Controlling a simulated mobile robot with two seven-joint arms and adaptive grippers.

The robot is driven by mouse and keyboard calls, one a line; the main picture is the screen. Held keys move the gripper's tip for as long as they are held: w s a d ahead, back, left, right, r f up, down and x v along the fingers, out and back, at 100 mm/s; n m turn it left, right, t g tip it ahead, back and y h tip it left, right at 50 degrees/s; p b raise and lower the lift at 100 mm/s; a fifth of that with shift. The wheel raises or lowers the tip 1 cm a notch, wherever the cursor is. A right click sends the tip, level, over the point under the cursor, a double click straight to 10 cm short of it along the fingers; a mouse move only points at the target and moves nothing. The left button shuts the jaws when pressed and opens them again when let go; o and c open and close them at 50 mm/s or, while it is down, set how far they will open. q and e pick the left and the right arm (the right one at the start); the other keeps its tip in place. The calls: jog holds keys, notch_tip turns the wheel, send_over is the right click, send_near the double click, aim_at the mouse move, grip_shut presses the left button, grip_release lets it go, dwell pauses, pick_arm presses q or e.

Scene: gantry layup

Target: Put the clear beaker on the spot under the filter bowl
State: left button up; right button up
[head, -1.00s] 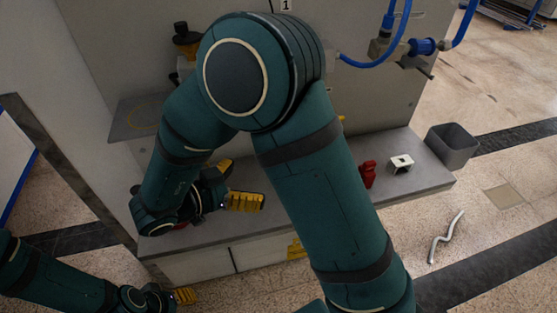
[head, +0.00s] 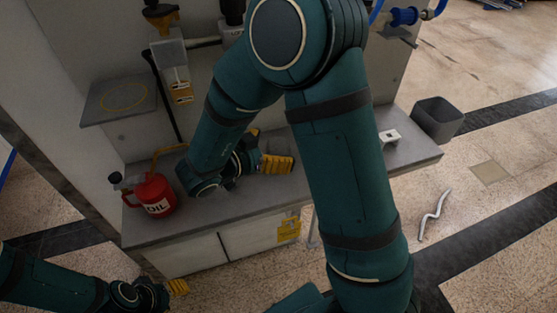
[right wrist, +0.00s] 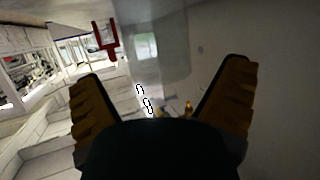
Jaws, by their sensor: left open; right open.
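A yellow ring (head: 125,97) marks a spot on the grey shelf (head: 97,116) at the left in the head view. Above and right of it is a dark-capped amber part (head: 161,17), perhaps the filter bowl. I cannot identify the beaker surely; a pale see-through shape (right wrist: 158,55) lies ahead in the right wrist view. My left gripper (head: 172,291) is low before the bench, apparently empty and open.
A red oil can (head: 155,196) stands at the bench's left end. My right arm hides the bench's middle. A bent rod (head: 434,216) lies on the floor.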

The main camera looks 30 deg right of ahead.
jog(key=shift+x, duration=0.95)
jog(key=c, duration=1.3)
jog(key=shift+r, duration=0.1)
jog(key=shift+c, duration=0.2)
